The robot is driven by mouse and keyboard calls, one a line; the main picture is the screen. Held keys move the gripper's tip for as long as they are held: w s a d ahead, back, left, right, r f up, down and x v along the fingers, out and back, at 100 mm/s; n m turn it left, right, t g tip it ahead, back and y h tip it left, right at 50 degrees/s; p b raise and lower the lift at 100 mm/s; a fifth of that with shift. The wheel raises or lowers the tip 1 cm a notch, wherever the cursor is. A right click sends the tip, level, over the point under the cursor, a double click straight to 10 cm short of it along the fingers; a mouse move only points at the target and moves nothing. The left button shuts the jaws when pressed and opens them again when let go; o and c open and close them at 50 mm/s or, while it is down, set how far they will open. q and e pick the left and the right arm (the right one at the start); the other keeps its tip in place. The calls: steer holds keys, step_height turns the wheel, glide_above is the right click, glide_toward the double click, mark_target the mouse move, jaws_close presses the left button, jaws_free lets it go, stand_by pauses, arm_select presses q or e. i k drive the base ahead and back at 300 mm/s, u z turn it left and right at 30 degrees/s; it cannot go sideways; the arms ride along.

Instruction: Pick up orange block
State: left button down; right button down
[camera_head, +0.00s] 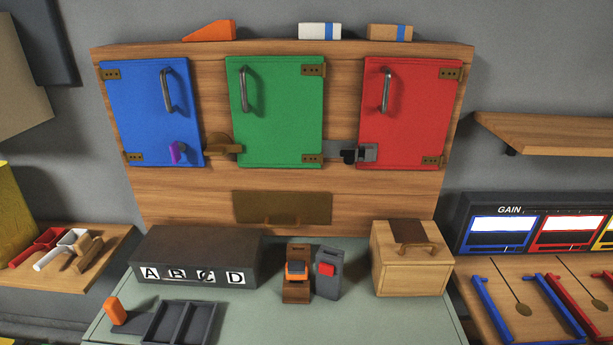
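Two orange pieces stand out. An orange upright block with rounded edges (116,311) stands on the pale green table at the front left, beside a dark grey tray (183,322). An orange wedge (211,32) lies on top of the wooden cabinet at the upper left. A smaller orange part (296,277) shows in a brown wooden device in the middle of the table. I cannot tell which of these the task names. Neither of my grippers is in view.
The wooden cabinet (283,58) has blue, green and red doors, all shut. A dark box lettered A B C D (197,258) stands behind the orange block. A wooden box (410,262) stands at the right. The table's front middle (330,325) is clear.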

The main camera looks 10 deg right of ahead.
mark_target(296, 271)
steer(key=u, duration=0.2)
steer(key=k, duration=0.95)
steer(key=u, duration=1.65)
steer(key=i, duration=0.85)
steer(key=z, duration=1.05)
steer(key=i, duration=0.55)
steer(key=z, duration=0.6)
